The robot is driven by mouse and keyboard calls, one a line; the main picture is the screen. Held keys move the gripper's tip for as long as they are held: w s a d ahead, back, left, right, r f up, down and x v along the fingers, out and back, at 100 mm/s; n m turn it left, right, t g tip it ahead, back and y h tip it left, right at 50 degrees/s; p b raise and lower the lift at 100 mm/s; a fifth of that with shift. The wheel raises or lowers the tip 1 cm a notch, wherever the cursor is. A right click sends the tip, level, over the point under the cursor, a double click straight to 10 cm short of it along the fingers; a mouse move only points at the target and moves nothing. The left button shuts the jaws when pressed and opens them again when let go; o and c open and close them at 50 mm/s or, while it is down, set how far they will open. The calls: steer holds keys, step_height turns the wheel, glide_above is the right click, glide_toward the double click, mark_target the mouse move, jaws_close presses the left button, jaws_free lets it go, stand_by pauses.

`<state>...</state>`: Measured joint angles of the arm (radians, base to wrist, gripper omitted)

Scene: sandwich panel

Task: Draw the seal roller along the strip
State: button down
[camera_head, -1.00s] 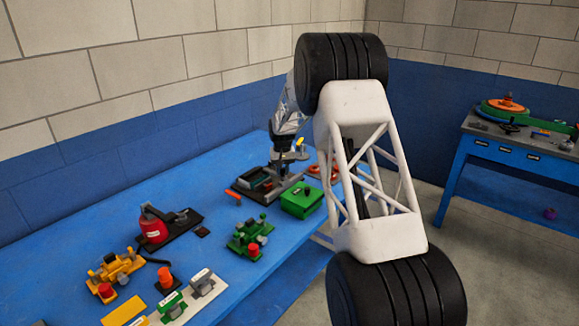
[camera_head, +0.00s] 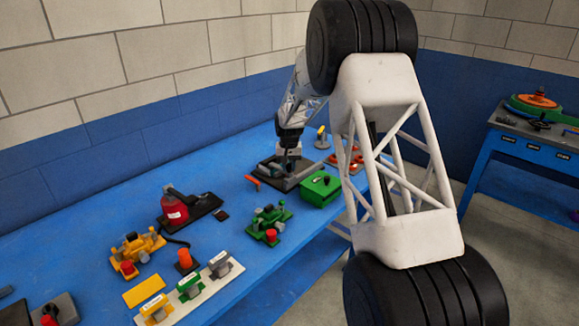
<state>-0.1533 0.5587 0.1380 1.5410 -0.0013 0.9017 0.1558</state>
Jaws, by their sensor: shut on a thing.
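My gripper (camera_head: 289,152) is at the far end of the blue table, low over a dark, flat framed fixture (camera_head: 268,168). It is shut on the seal roller, of which only a small pale part below the fingers can be made out. The fixture looks like the panel with the strip. The strip itself cannot be made out at this size. I cannot tell whether the roller touches it.
A green box (camera_head: 321,189) stands close to the right of the fixture, and an orange-red bar (camera_head: 251,182) lies at its left. Behind is a grey disc stand with a yellow piece (camera_head: 321,137). A green device (camera_head: 268,224) and red canister (camera_head: 174,208) are nearer.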

steer(key=c, duration=1.1)
jaws_free()
steer(key=shift+s+a, duration=0.15)
steer(key=shift+a, duration=0.15)
steer(key=shift+o, duration=0.8)
steer(key=shift+d, duration=0.1)
steer(key=shift+r, duration=0.1)
steer(key=shift+r, duration=3.8)
